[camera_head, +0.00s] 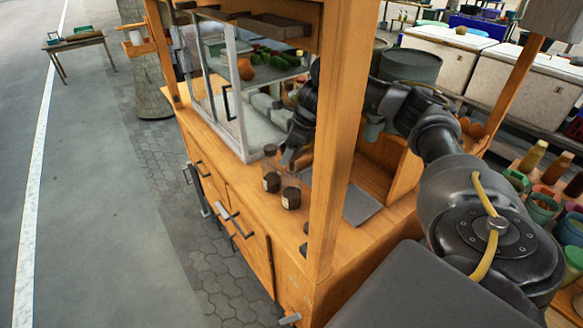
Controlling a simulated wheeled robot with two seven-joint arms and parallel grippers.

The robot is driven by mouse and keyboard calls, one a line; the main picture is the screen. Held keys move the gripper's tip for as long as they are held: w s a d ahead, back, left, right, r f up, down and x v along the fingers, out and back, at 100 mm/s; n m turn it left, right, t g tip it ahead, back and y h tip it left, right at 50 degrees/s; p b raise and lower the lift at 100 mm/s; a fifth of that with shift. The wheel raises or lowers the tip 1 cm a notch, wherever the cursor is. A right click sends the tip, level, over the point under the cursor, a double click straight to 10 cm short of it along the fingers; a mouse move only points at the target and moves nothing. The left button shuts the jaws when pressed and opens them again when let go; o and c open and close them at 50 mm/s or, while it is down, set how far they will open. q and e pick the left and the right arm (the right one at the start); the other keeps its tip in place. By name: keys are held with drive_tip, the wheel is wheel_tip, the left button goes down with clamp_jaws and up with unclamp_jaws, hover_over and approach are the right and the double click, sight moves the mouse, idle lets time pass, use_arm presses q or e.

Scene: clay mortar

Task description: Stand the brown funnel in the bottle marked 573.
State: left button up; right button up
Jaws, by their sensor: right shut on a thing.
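My right gripper (289,154) reaches down over the wooden cart's counter, behind the front post. It is shut on a small brownish thing that I take for the brown funnel, though its shape is mostly hidden and hard to make out. Just below and left of the gripper stand small dark bottles with pale labels: one on the left (271,183) and one nearer (291,198). Another dark-topped bottle (270,151) stands behind them. The label marks are too small to read, so I cannot tell which is 573. My left gripper is out of view.
A glass case (222,85) with vegetables stands on the counter behind the bottles. A thick wooden post (340,130) rises in front of my right arm. A flat grey plate (361,207) lies on the counter right of the post. Colourful pots (541,208) stand at the right.

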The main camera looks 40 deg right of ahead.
drive_tip(key=o, duration=1.1)
drive_tip(key=shift+c, duration=0.2)
drive_tip(key=shift+r, duration=0.1)
drive_tip(key=shift+d+r, duration=0.1)
drive_tip(key=shift+r, duration=0.2)
drive_tip(key=p+v, duration=0.2)
drive_tip(key=v, duration=0.8)
drive_tip(key=shift+f, duration=0.1)
